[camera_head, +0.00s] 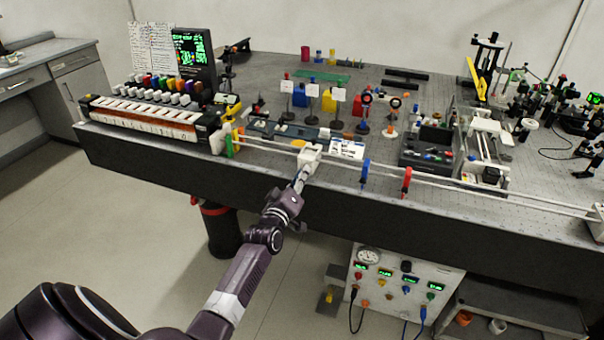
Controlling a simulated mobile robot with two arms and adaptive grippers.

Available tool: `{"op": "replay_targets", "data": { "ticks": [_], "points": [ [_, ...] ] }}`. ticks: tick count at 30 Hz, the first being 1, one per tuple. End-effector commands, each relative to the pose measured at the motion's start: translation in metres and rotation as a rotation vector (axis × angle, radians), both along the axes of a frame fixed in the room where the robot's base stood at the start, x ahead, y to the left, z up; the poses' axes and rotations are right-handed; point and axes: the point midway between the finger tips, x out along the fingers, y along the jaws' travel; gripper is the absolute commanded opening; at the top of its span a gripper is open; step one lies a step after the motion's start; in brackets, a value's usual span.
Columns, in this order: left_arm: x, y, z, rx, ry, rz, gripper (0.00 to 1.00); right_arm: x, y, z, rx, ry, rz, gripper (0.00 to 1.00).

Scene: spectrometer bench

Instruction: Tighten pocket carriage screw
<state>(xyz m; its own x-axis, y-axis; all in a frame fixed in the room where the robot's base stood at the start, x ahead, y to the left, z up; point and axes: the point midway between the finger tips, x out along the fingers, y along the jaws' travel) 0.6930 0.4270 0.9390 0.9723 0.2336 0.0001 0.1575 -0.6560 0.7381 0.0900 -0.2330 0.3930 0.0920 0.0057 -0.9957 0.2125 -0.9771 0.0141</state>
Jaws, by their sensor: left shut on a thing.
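A white block-like carriage (311,153) sits on the long pale rail (452,184) along the bench's front edge. My left gripper (300,178) reaches up from below and is at the front of this carriage. Its fingers are shut at the carriage's near side, on what appears to be its screw. The screw itself is hidden by the fingers and too small to make out. A blue holder (365,173) and a red holder (406,181) stand on the same rail to the right. My right gripper is not in view.
A green plate (228,140) stands at the rail's left end, beside a long keyboard-like unit (145,118). A dark tray (428,147) with small parts sits behind the rail. Below the bench is a panel with gauges (400,285). The floor at left is clear.

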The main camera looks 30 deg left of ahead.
Motion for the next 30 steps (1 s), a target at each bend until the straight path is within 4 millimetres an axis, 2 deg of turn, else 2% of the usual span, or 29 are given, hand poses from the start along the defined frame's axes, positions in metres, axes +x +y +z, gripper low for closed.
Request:
{"op": "replay_targets", "data": {
  "ticks": [9, 21, 22, 26, 30],
  "points": [
    [-0.0001, -0.0001, -0.0005, 0.075, 0.019, 0.0, 0.0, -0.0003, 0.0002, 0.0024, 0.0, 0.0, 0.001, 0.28],
    [-0.0001, -0.0001, -0.0006, 0.078, 0.02, 0.0, 0.0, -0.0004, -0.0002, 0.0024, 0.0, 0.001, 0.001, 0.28],
    [-0.0001, -0.0001, -0.0006, 0.078, 0.02, 0.0, 0.13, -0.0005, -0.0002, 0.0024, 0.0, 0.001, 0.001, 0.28],
    [-0.0001, -0.0001, -0.0006, 0.078, 0.02, 0.0, 0.27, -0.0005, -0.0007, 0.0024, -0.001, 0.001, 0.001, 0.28],
    [-0.0001, -0.0002, -0.0004, 0.077, 0.02, 0.0, 0.29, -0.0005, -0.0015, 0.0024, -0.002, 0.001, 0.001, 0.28]
  ]
}}
